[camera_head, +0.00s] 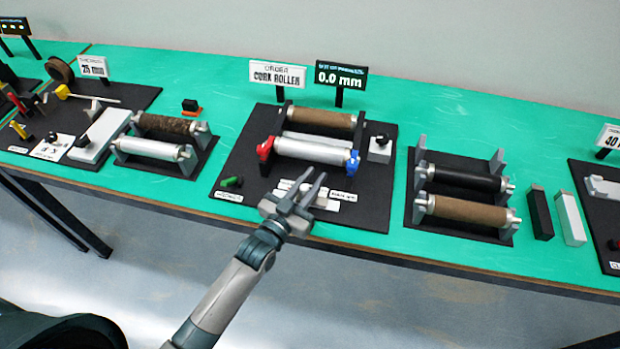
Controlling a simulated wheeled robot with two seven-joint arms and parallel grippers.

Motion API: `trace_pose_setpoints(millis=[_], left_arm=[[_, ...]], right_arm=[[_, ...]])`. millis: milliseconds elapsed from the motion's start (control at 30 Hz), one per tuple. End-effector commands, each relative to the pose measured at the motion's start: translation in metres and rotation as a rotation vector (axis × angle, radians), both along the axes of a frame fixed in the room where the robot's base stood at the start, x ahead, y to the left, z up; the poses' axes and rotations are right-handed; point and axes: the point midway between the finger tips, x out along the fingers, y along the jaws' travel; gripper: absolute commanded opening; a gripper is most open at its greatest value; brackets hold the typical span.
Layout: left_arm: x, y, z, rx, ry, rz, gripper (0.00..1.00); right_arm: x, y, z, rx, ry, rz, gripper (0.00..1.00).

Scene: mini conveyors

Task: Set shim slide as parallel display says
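The black display (341,76) behind the middle board reads 0.0 mm; its small top line is blurred. The middle black board (240,203) carries a brown roller (322,117) at the back and a silver roller (311,150) between a red bracket (265,149) and a blue one (353,163). A pale strip (331,205) with small labels lies in front, partly hidden by my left gripper. I cannot tell which part is the shim slide. My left gripper (315,176) is open, its fingertips apart over the strip with nothing visible between them. My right gripper is out of view.
A grey block with a black knob (380,148) and a green knob (232,182) sit on the middle board. An order sign (277,74) reads CORK ROLLER. Roller racks flank the board. Black (540,212) and white (570,218) bars stand at right. Green table (440,115) shows between boards.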

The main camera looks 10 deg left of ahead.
Motion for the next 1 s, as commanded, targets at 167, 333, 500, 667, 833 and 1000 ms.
trace_pose_setpoints(millis=[167,333,500,667,833,1000], left_arm=[[0.000,0.000,0.000,0.000,0.000,0.000,0.35],[0.000,0.000,0.000,0.000,0.000,0.000,0.35],[-0.005,0.002,-0.001,0.000,0.000,0.000,0.35],[-0.018,0.007,-0.002,0.000,0.001,0.001,0.35],[-0.044,0.016,-0.004,0.000,0.001,0.000,0.35],[-0.075,0.027,-0.003,-0.001,0.001,0.000,0.35]], right_arm=[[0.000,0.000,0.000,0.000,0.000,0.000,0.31],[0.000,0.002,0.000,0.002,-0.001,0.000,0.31],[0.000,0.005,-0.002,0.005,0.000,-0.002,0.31],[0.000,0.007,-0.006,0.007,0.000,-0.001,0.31],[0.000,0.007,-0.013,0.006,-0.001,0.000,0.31],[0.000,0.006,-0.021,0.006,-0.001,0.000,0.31]])
